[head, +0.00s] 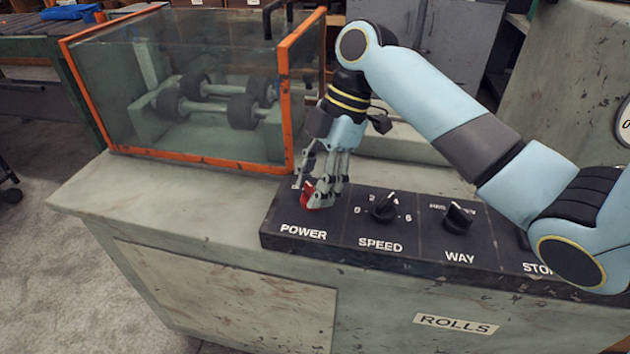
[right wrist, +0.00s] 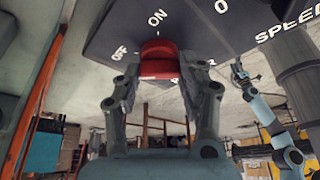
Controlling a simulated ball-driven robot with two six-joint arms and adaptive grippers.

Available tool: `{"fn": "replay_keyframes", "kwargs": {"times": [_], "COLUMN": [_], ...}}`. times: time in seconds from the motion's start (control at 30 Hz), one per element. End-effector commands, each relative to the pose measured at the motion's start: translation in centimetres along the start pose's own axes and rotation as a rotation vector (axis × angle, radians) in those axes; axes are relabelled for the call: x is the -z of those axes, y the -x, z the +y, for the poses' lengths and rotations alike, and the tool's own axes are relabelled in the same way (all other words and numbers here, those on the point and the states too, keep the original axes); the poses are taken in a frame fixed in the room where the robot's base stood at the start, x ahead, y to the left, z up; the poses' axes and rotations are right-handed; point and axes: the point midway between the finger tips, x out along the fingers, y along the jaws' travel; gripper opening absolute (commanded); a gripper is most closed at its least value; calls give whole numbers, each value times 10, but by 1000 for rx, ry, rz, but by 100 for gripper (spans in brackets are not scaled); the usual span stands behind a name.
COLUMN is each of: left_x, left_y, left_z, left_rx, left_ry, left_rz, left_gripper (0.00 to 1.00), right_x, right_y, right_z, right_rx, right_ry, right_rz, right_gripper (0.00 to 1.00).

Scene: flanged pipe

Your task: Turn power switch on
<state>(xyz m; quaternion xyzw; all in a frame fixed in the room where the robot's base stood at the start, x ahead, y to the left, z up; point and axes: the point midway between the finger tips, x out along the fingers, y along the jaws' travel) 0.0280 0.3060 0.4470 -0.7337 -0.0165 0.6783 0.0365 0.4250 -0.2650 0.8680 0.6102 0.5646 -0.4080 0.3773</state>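The red power switch (head: 308,196) is a knob above the word POWER at the left end of the dark control panel. In the right wrist view the switch (right wrist: 158,60) sits below the ON and OFF labels. My right gripper (head: 320,190) reaches down over it. Its two fingers (right wrist: 158,82) flank the knob closely, one on each side, and look shut on it. They hide part of the knob in the head view, and which label it points to is not clear. My left gripper (right wrist: 239,72) seems to show small in the right wrist view; its finger state is unclear.
The panel (head: 400,255) carries a SPEED knob (head: 384,208) and a WAY knob (head: 458,217) right of the switch. A STOP label is partly hidden by my arm. A glass box with an orange frame (head: 200,161) stands just behind and left. The cabinet top left of the panel is clear.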

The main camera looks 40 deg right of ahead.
Motion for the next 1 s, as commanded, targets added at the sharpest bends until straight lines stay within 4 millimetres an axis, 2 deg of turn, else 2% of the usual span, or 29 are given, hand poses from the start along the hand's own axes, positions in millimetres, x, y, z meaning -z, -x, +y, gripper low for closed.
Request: {"fn": "replay_keyframes", "kwargs": {"times": [0.03, 0.13, 0.47, 0.67, 1.0], "left_x": [0, 0, 2, 7, 16], "left_y": [0, 0, 12, 36, 89], "left_z": [0, 0, -1, -3, -7], "left_rx": [0, 0, 0, 0, 1], "left_ry": [0, 0, 0, 1, 1], "left_rz": [-1, -1, 2, 7, 15], "left_gripper": [40, 40, 40, 40, 40], "right_x": [0, 0, 1, 2, 3], "right_y": [0, 0, 2, 5, 6], "right_z": [0, 0, -1, -2, -4], "right_rx": [1, 1, -17, -62, -180], "right_ry": [0, 0, -47, -157, -445], "right_rz": [0, 0, 1, 1, 1], "right_gripper": [20, 8, 8, 8, 8]}}
